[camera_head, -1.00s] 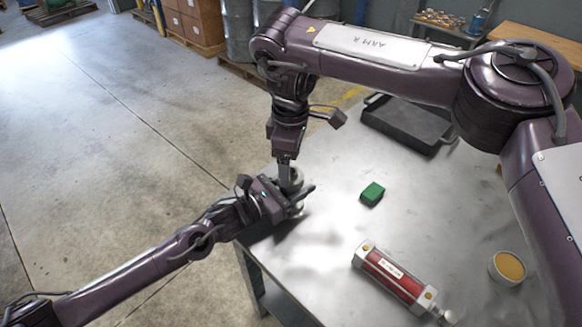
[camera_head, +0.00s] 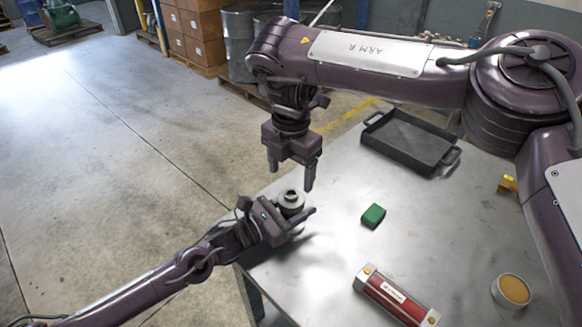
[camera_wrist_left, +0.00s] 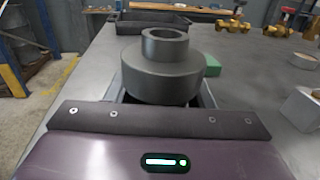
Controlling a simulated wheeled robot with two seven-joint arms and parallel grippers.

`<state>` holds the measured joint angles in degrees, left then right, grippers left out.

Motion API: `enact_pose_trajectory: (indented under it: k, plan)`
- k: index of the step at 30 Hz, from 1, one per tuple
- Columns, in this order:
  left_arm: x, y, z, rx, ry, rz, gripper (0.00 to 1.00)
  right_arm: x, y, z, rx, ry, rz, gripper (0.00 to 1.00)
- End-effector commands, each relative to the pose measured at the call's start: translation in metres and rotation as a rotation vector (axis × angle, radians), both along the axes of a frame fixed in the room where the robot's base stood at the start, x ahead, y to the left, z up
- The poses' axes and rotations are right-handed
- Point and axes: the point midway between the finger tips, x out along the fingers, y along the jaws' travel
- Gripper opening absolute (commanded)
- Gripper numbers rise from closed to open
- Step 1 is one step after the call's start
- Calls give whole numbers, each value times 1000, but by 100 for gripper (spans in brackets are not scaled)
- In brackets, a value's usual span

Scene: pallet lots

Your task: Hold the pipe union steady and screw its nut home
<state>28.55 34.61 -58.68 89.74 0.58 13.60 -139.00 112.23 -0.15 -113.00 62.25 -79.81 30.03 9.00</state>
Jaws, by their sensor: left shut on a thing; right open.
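The grey pipe union (camera_head: 290,203) stands upright near the table's left corner. Its round nut and narrower top collar show large in the left wrist view (camera_wrist_left: 162,72). My left gripper (camera_head: 296,221) comes in low from the left and is shut on the union's lower part, which its jaws partly hide. My right gripper (camera_head: 291,178) hangs above the union, fingers pointing down and spread apart, with nothing between them. A gap shows between its fingertips and the top of the union. How far the nut is threaded on cannot be told.
On the metal table (camera_head: 330,240) are a green block (camera_head: 373,215), a red cylinder in a metal frame (camera_head: 395,296), a round tin (camera_head: 511,291) and a dark tray (camera_head: 408,142) at the back. Brass fittings (camera_wrist_left: 232,24) show in the left wrist view. Table around the union is bare.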

Motion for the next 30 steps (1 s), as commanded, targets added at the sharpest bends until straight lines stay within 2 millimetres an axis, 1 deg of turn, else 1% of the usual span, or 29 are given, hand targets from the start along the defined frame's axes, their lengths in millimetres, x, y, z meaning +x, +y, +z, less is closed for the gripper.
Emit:
enact_pose_trajectory:
  k: [1,3,7,10,20,23,30]
  plan:
    - [-2,-1,-3,2,5,-4,0,0,0,2,-3,-1,72,72]
    - [-2,-1,-3,2,5,-4,0,0,0,4,-3,-1,157,72]
    - [-2,-1,-3,2,5,-4,0,0,-1,6,-4,-1,251,72]
    - [-2,-1,-3,2,5,-4,0,0,-1,6,-4,-1,277,72]
    - [-2,-1,-3,2,5,-4,0,0,-1,5,-4,0,277,72]
    - [-2,-1,-3,2,5,-4,0,0,-1,-3,-4,1,277,72]
    - [-2,-1,-3,2,5,-4,0,-1,-1,-40,-5,3,276,72]
